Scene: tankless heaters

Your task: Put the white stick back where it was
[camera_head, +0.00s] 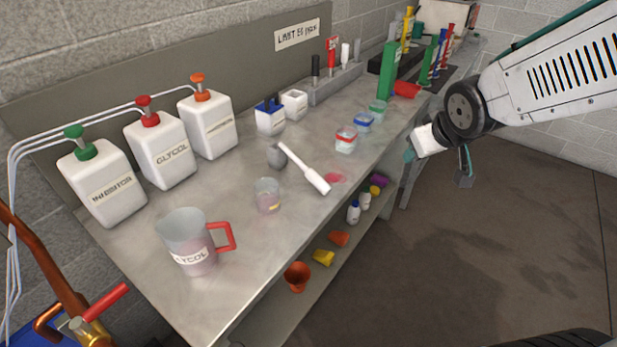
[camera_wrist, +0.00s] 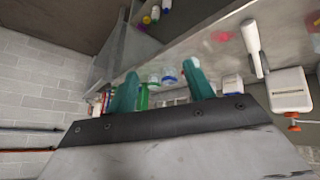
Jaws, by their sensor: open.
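The white stick (camera_head: 304,168) has a thin shaft and a thicker handle end.
A clear cup (camera_head: 268,196) and a red-handled jug (camera_head: 190,245) stand left of the stick. White pump bottles (camera_head: 160,150) line the back. Small lidded tubs (camera_head: 346,139) stand to the right. A lower shelf holds small pots (camera_head: 297,277). Open floor lies before the bench.

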